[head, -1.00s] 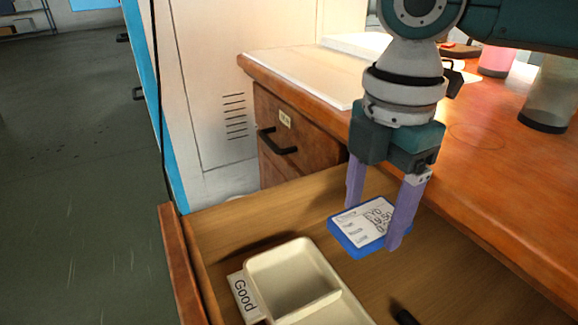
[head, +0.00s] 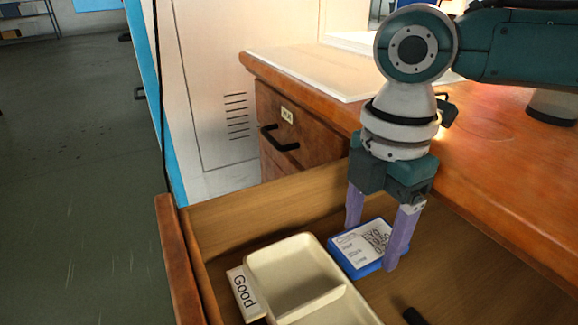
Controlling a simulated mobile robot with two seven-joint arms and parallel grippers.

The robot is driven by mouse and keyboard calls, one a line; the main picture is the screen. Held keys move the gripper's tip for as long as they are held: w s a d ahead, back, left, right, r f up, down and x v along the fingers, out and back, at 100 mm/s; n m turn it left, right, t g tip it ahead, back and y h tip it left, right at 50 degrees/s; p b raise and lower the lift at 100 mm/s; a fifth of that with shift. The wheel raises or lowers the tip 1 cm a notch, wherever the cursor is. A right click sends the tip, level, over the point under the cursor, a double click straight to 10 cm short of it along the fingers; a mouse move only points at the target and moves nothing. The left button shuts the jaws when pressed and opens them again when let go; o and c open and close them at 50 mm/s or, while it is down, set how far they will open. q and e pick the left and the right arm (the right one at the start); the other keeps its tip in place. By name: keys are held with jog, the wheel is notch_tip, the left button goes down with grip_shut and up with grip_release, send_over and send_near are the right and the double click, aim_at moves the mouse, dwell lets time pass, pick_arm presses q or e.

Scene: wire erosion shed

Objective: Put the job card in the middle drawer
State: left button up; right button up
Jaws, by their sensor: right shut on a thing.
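The job card (head: 358,247) is a white printed card with a blue border or holder. It is between the purple fingers of my right gripper (head: 370,240), which is shut on it. The card is inside the open drawer (head: 262,213), low over the bare wooden floor, just right of the cream tray. I cannot tell whether it touches the floor. My left gripper is not in view.
In the drawer are a cream divided tray (head: 300,284) with a "Good" label (head: 243,294) and a small black object (head: 414,316). Behind is a closed drawer with a black handle (head: 280,139). The wooden desktop (head: 490,140) lies to the right.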

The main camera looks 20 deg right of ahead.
aim_at(369, 241)
jog(key=o, duration=1.3)
jog(key=shift+r, duration=0.6)
notch_tip(369, 241, up, 12)
jog(key=p, duration=0.6)
jog(key=s+a+f+m+t+y, duration=0.1)
jog(key=s+a+f+m+y, duration=0.1)
jog(key=s+a+f+m, duration=0.3)
jog(key=s+a+f+m+t+y, duration=0.1)
jog(key=s+a+f+m, duration=0.15)
jog(key=a, duration=0.45)
jog(key=s+d+m+t+h, duration=0.1)
jog(key=s+d+m+h, duration=0.1)
jog(key=s+d+m, duration=0.6)
jog(key=shift+s+d+f+m+t+h, duration=0.3)
jog(key=shift+d+f+m+h, duration=0.15)
jog(key=shift+m, duration=0.4)
